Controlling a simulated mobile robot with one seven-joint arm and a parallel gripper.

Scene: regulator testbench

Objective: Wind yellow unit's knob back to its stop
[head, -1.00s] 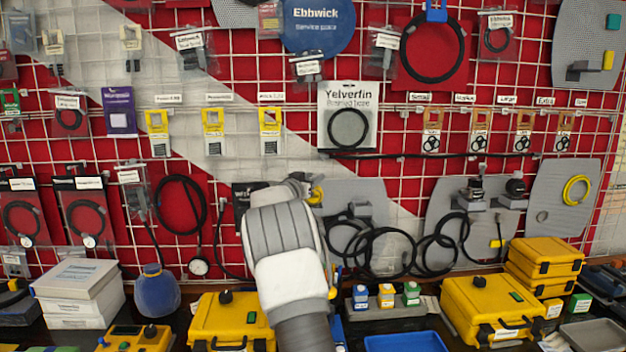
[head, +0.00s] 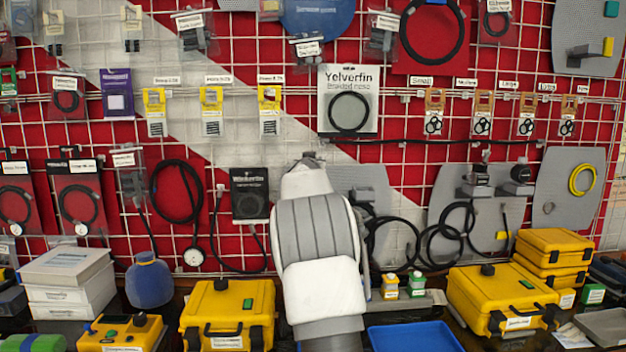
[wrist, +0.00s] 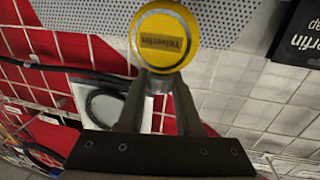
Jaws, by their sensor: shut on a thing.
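The yellow unit's round knob (wrist: 165,38) fills the top middle of the wrist view. Its yellow face carries a silver ring and a small label reading Yelverfin. My gripper (wrist: 158,80) reaches up to it from below, with its two grey fingers closed about the knob's lower part, where a grey metal piece shows between them. The exact contact is partly hidden under the knob's face. In the head view my arm stands in front of the grey panel and hides the gripper and the yellow unit.
A light perforated panel (wrist: 90,14) lies behind the knob. The wire grid wall holds hanging packets, including a Yelverfin hose (head: 348,98). Black hose loops (head: 440,235) hang right of my arm. Yellow cases (head: 228,312) and a blue tray (head: 415,338) stand on the bench below.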

